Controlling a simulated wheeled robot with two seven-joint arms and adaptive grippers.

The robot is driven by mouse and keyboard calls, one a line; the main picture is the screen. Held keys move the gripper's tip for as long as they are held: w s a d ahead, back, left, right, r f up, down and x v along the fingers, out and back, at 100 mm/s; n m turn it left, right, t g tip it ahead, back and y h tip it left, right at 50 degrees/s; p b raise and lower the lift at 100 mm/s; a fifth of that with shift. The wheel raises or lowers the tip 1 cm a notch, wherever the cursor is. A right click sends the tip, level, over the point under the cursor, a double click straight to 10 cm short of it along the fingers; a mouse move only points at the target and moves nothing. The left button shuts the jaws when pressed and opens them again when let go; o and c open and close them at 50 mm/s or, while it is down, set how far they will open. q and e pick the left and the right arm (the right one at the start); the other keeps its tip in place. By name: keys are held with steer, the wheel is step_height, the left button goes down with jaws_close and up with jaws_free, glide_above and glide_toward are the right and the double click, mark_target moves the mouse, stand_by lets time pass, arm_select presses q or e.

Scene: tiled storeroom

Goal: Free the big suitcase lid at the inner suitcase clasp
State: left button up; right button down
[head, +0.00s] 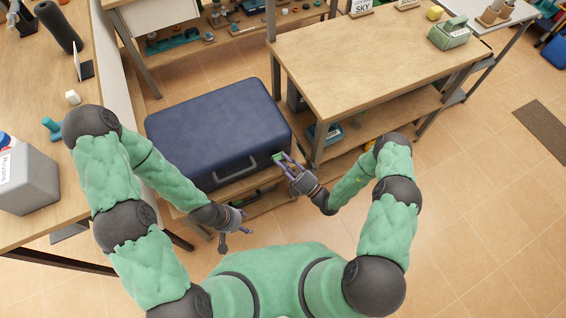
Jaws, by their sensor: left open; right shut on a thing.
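The big blue suitcase (215,125) lies flat with its lid down on a low wooden bench. Its handle (238,170) is on the front side facing me. My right gripper (280,158) is at the suitcase's front right corner, shut on a small green piece, which may be a clasp; the fingers partly hide it. My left gripper (236,238) is open and empty, below and in front of the suitcase's front side, apart from it. The other clasp is too small to make out clearly.
A wooden table (360,60) with a lower shelf stands close at the right of the suitcase. A long workbench (40,85) runs along the left, with a grey container (28,180) on it. A shelf unit with small items stands behind.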

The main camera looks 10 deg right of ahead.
steer(key=shift+s+f+n+t+y+b, duration=0.2)
steer(key=shift+f+n+y+b, duration=0.2)
steer(key=shift+n+y+b, duration=0.15)
steer(key=shift+s+f+n+t+y+b, duration=0.1)
steer(key=shift+f+n+t+y+b, duration=0.1)
steer(key=shift+f+n+y+b, duration=0.35)
steer(key=shift+d+r, duration=0.1)
steer(key=shift+r, duration=0.05)
steer(key=c, duration=1)
jaws_free()
steer(key=v, duration=1.2)
steer(key=shift+w, duration=0.1)
